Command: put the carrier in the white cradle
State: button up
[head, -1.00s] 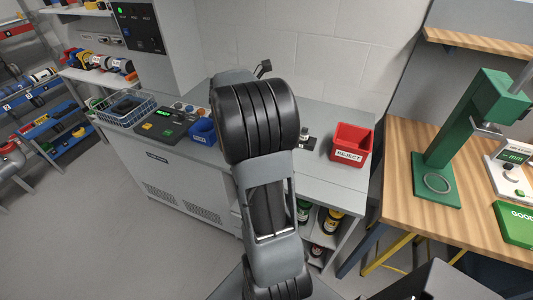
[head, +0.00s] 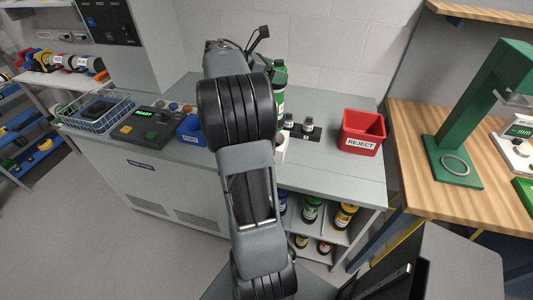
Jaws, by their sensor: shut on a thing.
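A green carrier (head: 279,76) with a pale band stands upright behind my arm, partly covered by it. A small white part (head: 282,150), likely the white cradle, shows below it at the edge of my arm; I cannot tell whether the two touch. My gripper (head: 258,52) is mostly hidden behind my dark wrist at the carrier's upper end. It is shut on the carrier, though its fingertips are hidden.
A red REJECT bin (head: 361,132) and small black fittings (head: 307,127) stand right of my arm on the grey counter. A blue bin (head: 190,131), control panel (head: 150,126) and wire basket (head: 97,111) are at left. Several carriers sit on shelves (head: 327,231) below.

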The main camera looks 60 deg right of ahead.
jog(key=f, duration=0.5)
jog(key=f+b, duration=0.1)
jog(key=f, duration=0.2)
jog(key=shift+w, duration=0.3)
jog(key=shift+f, duration=1.9)
jog(key=shift+f, duration=0.1)
jog(key=o, duration=1.3)
jog(key=shift+o, duration=0.2)
